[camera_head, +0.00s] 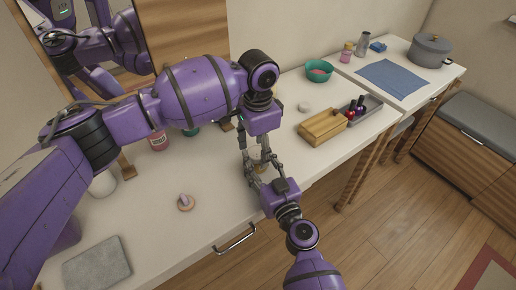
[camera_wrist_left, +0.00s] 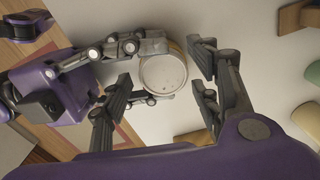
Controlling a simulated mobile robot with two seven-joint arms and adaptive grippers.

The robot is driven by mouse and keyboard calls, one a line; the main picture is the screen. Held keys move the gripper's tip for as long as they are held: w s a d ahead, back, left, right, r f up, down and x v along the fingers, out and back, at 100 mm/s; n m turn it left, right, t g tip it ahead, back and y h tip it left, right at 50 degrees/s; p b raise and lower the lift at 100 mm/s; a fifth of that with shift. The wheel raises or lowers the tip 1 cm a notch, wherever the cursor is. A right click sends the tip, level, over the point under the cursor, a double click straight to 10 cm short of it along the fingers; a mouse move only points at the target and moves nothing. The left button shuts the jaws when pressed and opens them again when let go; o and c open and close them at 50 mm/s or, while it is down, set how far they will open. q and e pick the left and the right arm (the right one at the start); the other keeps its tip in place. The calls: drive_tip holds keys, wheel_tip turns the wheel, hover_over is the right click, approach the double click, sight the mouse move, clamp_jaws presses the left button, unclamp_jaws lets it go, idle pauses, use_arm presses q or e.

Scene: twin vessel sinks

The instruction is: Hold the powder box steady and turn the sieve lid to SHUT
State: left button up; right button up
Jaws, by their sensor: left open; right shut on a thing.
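The powder box (camera_head: 258,155) stands near the counter's front edge, mostly hidden by my grippers in the head view. In the left wrist view its round, pale sieve lid (camera_wrist_left: 165,74) faces the camera, with a yellowish rim and a few small dark spots; I cannot read any SHUT mark. My right gripper (camera_head: 256,176) reaches in from the front and is shut on the box's sides. My left gripper (camera_head: 251,149) points down over the box. Its open fingers (camera_wrist_left: 160,66) lie on either side of the lid with gaps, not gripping it.
A small round pinkish-topped item (camera_head: 185,203) and a grey cloth (camera_head: 97,263) lie to the left. A wooden box (camera_head: 322,126), a grey tray (camera_head: 371,105) with small bottles and a teal bowl (camera_head: 319,71) are to the right.

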use_arm(q)
drive_tip(key=shift+f, duration=0.15)
drive_tip(key=shift+c, duration=0.5)
drive_tip(key=c, duration=1)
drive_tip(key=shift+s+m, duration=0.15)
drive_tip(key=shift+m, duration=0.95)
drive_tip(key=o, duration=1)
drive_tip(key=shift+o, duration=0.5)
